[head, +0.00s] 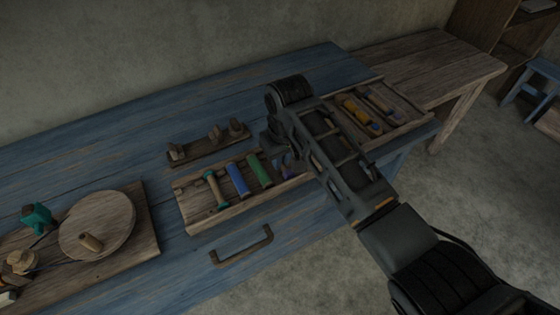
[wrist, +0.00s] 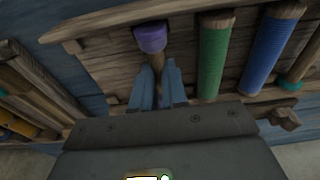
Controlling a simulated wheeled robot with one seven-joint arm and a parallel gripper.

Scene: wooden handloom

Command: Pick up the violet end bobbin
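The violet end bobbin (wrist: 150,38) has a bare wooden shaft and a violet end cap. It lies in a wooden tray (wrist: 103,24), beside a green bobbin (wrist: 213,58). My gripper (wrist: 159,72) has its blue-grey fingers on both sides of the shaft, just below the violet cap. The fingers are close together, and the shaft fills the narrow gap between them. The bobbin's lower end is hidden by my gripper. In the head view, my arm hides most of this bobbin.
Green, blue (head: 238,180) and teal-ended (head: 215,190) bobbins lie in the same tray on the blue table (head: 120,120). A second tray (head: 414,105) with orange bobbins stands to the right. A peg rack (head: 207,149) stands behind, and a round wooden disc (head: 97,220) is at left.

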